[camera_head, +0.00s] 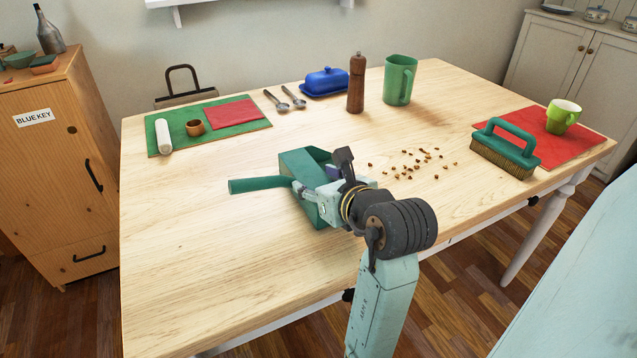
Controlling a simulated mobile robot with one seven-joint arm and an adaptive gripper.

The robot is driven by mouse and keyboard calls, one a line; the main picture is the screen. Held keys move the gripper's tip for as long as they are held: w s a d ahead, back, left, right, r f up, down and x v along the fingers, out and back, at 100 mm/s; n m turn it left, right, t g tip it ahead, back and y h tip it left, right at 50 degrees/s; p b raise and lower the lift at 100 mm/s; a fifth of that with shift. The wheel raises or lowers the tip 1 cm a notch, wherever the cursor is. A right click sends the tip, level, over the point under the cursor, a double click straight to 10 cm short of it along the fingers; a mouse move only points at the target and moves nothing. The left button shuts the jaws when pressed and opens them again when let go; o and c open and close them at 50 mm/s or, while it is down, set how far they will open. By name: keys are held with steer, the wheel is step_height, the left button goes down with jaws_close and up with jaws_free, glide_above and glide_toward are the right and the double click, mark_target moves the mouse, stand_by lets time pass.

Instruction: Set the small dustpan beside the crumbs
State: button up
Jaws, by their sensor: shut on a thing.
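The small green dustpan (299,163) is at the middle of the wooden table, its handle (258,184) pointing left. My gripper (318,192) is shut on the dustpan, and my wrist hides part of it. I cannot tell whether the dustpan touches the table or is held just above it. The brown crumbs (420,160) lie scattered on the table to the right of the dustpan, apart from it.
A green brush (507,146) stands right of the crumbs, by a red mat (573,149) with a green mug (563,116). The table's front left is clear.

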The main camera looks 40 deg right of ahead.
steer(key=shift+f, duration=0.2)
steer(key=o, duration=1.3)
steer(key=shift+c, duration=0.2)
steer(key=shift+s+r, duration=0.1)
steer(key=shift+r, duration=0.05)
steer(key=v, duration=1.2)
steer(key=shift+a, duration=0.1)
